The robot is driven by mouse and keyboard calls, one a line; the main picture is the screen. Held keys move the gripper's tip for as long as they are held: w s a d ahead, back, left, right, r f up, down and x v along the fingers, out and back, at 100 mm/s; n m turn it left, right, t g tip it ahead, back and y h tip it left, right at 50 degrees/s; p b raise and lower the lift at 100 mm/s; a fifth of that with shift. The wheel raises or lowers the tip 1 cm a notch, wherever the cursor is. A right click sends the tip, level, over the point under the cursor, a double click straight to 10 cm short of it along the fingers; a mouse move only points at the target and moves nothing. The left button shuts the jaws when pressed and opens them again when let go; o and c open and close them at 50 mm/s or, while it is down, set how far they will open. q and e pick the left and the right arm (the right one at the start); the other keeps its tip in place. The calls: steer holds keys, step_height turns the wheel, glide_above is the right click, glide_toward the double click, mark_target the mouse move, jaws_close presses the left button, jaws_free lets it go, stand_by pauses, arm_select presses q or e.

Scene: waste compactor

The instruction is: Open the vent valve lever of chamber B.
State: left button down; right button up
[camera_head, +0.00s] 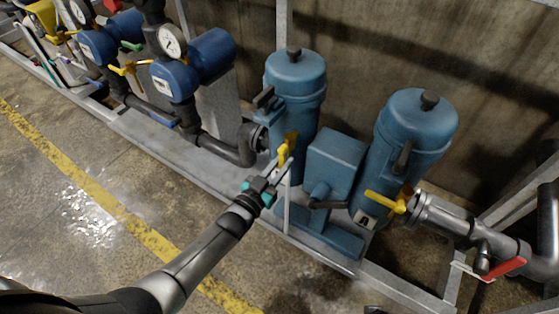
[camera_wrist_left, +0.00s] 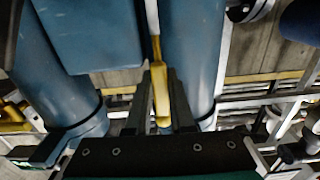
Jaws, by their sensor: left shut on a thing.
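The yellow lever (camera_head: 285,149) is on the front of the left blue chamber (camera_head: 296,88). My left gripper (camera_head: 279,172) reaches in from the lower left and is shut on this lever. In the left wrist view, the yellow lever (camera_wrist_left: 161,95) lies between the two dark fingers of my left gripper (camera_wrist_left: 160,98). The gripper hides part of the lever's lower end. The right blue chamber (camera_head: 417,122) has its own yellow lever (camera_head: 386,201) and a small white label. No label shows on the left chamber. My right gripper is not in view.
A blue box-shaped unit (camera_head: 336,160) stands between the chambers. A thin grey upright post (camera_head: 287,206) is close beside my gripper. A pipe with a red handle (camera_head: 507,268) is at the right. Blue gauge units (camera_head: 207,57) stand at the left. The floor in front is clear.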

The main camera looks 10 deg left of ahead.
arm_select(q)
steer(key=shift+s+d, duration=0.1)
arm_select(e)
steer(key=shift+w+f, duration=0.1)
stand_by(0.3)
arm_select(q)
steer(key=c, duration=0.8)
jaws_free()
steer(key=shift+s, duration=0.25)
steer(key=p+v, duration=0.2)
steer(key=v, duration=0.3)
steer(key=shift+r, duration=0.1)
steer(key=p+v, duration=0.2)
steer(key=v, duration=0.7)
steer(key=shift+s+a, duration=0.25)
steer(key=shift+s, duration=0.05)
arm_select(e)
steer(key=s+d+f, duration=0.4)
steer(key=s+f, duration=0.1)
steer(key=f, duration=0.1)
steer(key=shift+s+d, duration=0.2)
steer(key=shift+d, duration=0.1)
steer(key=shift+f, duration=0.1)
